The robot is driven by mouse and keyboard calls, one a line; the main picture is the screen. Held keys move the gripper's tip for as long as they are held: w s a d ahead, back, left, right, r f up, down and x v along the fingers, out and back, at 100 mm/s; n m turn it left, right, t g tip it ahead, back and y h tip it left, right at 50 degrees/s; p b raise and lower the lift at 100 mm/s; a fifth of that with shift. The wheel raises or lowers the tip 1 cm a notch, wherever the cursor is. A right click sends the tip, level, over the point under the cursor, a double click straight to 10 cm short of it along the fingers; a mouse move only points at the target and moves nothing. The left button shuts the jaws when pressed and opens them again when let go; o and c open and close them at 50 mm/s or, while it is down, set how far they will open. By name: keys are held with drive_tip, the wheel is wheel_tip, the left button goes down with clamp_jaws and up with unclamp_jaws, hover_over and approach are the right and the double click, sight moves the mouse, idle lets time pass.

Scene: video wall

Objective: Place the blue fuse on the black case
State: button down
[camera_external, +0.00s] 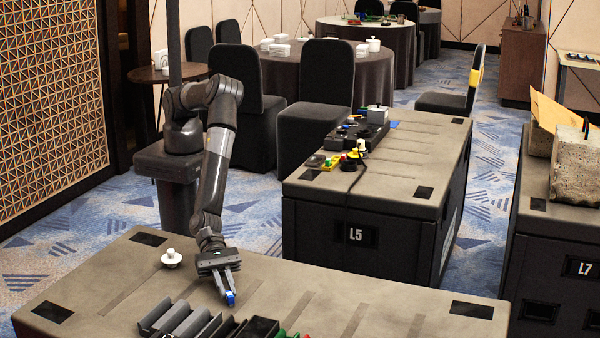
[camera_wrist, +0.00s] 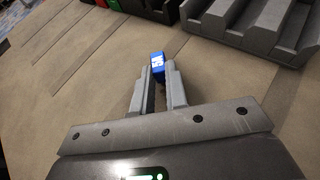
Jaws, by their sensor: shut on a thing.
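The blue fuse (camera_external: 230,297) is a small blue block at the tips of my gripper (camera_external: 225,290), just above the near case top. In the wrist view the blue fuse (camera_wrist: 158,64) sits between the two grey fingertips of my gripper (camera_wrist: 159,80), which are shut on it. The near black case (camera_external: 120,285) has a worn tan-grey top and lies under my gripper. A second black case (camera_external: 400,190), marked L5, stands behind to the right. I cannot tell whether the fuse touches the top below it.
Grey slotted holders (camera_external: 180,320) stand at the near case's front edge, also in the wrist view (camera_wrist: 250,25). A white knob-like object (camera_external: 171,258) sits at left. Red and green items (camera_wrist: 92,3) lie beside a black tray. The right part of the top is clear.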

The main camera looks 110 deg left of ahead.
drive_tip(key=c, duration=1.4)
unclamp_jaws()
drive_tip(key=shift+c, duration=0.2)
drive_tip(key=shift+r, duration=0.15)
